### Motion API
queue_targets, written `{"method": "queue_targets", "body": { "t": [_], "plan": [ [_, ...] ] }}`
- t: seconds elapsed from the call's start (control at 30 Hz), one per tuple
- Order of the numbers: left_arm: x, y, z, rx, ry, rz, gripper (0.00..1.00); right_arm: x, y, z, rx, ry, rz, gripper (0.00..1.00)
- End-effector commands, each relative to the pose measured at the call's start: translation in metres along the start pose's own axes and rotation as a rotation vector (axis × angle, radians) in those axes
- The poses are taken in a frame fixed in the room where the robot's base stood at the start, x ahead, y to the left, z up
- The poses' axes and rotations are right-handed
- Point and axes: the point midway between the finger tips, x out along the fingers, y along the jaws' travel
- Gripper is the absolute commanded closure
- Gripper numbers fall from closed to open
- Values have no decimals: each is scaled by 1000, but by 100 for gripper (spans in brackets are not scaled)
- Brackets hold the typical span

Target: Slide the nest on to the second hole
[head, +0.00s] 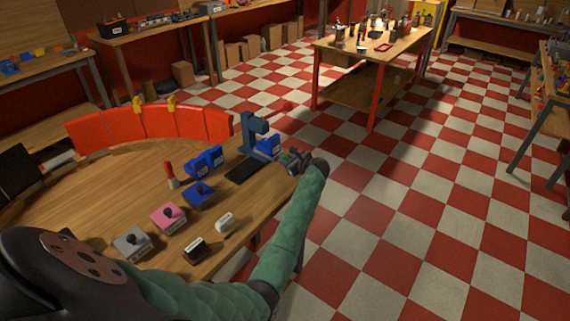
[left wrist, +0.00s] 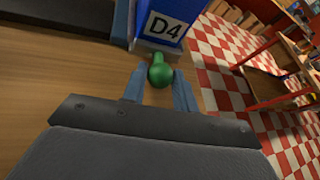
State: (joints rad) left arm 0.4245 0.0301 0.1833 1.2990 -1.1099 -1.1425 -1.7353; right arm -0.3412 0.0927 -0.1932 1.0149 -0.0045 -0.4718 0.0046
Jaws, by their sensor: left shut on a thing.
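A blue block marked D4 (left wrist: 165,27) stands at the table's edge; in the head view the blue block (head: 268,146) sits at the foot of a dark blue upright stand (head: 254,128). A green ball-ended knob (left wrist: 160,73) projects from the block's lower front toward my left gripper. My left gripper (left wrist: 158,88) is shut on the green knob, one finger on each side; it also shows in the head view (head: 289,160). I cannot tell which part is the nest, and no hole is visible. My right gripper is not in view.
A dark flat strip (head: 243,170) lies before the stand. Blue blocks (head: 204,161), a red-and-white bottle (head: 171,175), and pink (head: 168,216), grey (head: 132,242) and black (head: 195,250) pieces share the wooden table (head: 110,185). Red curved panels (head: 150,122) line its far side.

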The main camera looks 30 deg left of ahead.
Motion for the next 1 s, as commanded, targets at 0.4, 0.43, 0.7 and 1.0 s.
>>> {"method": "queue_targets", "body": {
  "t": [0.4,0.43,0.7,1.0],
  "plan": [
    [3,-16,0,-2,-2,-4,100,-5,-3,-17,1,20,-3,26],
    [3,-16,1,-2,-2,-4,67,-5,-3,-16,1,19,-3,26],
    [3,-15,0,-1,-1,-2,50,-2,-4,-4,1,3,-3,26],
    [-10,-14,-3,-1,-1,-1,50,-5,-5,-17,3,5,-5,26]
  ]
}}
